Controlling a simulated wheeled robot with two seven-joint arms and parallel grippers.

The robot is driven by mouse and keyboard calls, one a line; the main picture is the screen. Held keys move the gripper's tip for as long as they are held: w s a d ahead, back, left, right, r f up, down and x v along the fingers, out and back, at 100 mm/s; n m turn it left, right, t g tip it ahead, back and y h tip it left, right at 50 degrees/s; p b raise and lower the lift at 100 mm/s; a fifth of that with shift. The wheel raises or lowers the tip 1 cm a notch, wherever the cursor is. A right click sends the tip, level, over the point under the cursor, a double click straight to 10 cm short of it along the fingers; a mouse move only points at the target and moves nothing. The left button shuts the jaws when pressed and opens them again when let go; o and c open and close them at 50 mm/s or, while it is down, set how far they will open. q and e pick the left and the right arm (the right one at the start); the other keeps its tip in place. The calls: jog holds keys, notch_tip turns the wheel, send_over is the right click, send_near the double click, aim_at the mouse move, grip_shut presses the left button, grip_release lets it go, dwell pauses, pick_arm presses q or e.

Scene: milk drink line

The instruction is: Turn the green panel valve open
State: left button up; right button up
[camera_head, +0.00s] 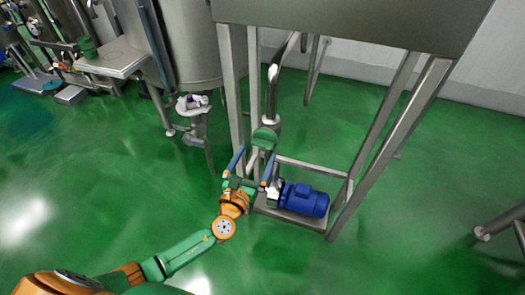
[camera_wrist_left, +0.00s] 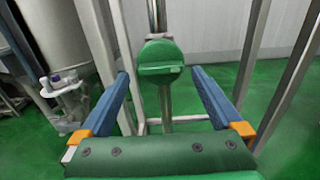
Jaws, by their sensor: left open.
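The green panel valve (camera_head: 264,138) is a round green knob with a raised bar across it, on a metal pipe under the steel cabinet in the head view. In the left wrist view the valve (camera_wrist_left: 160,62) faces me, its bar looking about level. My left gripper (camera_head: 252,166) is open, its two blue fingers pointing toward the valve. In the left wrist view the left gripper's fingers (camera_wrist_left: 160,82) stand wide apart on either side of the valve, with nothing between them touching it that I can see. My right gripper is not in view.
A blue motor (camera_head: 304,199) sits on a low steel base just right of the left gripper. Steel frame legs (camera_head: 385,150) stand around the valve. A steel tank (camera_head: 180,45) with a pale fitting (camera_head: 193,103) stands to the left. Green floor is clear at the front left.

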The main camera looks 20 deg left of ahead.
aim_at(260, 146)
pick_arm(q)
jog(key=w, duration=0.3)
jog(key=shift+w+d+f, duration=0.15)
jog(key=shift+w, duration=0.25)
jog(key=c, duration=1.1)
jog(key=shift+c, duration=0.2)
jog(key=shift+b, duration=0.35)
jog(key=n+b, duration=0.1)
jog(key=n, duration=0.2)
jog(key=shift+f, duration=0.15)
jog(key=n+b, duration=0.2)
jog(key=n, duration=0.3)
jog(key=shift+b, duration=0.35)
jog(key=n+b, duration=0.1)
jog(key=n, duration=0.4)
jog(key=shift+a, duration=0.2)
jog(key=n, duration=0.4)
jog(key=shift+n+b, duration=0.35)
jog(key=shift+n, duration=0.05)
